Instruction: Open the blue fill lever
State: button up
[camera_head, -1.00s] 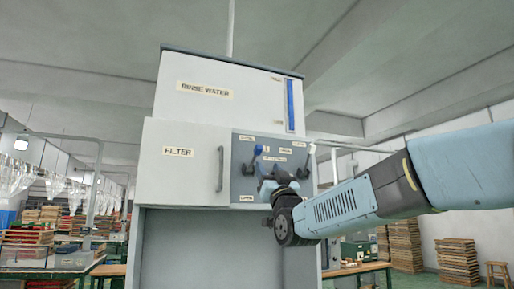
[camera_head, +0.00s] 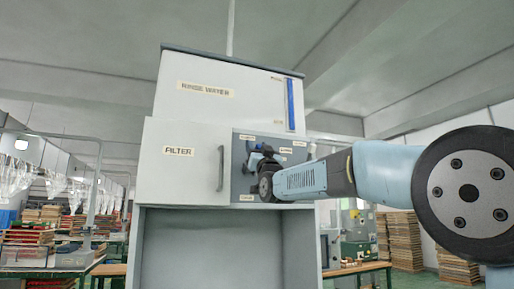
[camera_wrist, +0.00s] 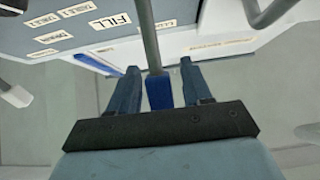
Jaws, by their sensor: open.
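In the wrist view, the blue fill lever (camera_wrist: 158,93) has a grey stem and a blue grip at its end. The grip lies between the two fingers of my gripper (camera_wrist: 158,84), with a visible gap on either side. The fingers are open. A FILL label (camera_wrist: 110,21) is on the panel near the stem. In the head view, my gripper (camera_head: 262,157) is up against the grey control panel (camera_head: 240,185). It hides most of the lever there.
The white cabinet has a RINSE WATER tank (camera_head: 240,100) above and a FILTER door (camera_head: 175,175) with a grey handle (camera_head: 220,168) left of the panel. A blue level strip (camera_head: 291,104) is on the tank. A grey bar (camera_wrist: 270,13) shows at the wrist view's upper right.

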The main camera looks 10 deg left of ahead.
jog(key=shift+w+a+r, duration=0.15)
jog(key=shift+w+r, duration=0.05)
jog(key=shift+r, duration=0.1)
grip_shut()
dwell(0.4)
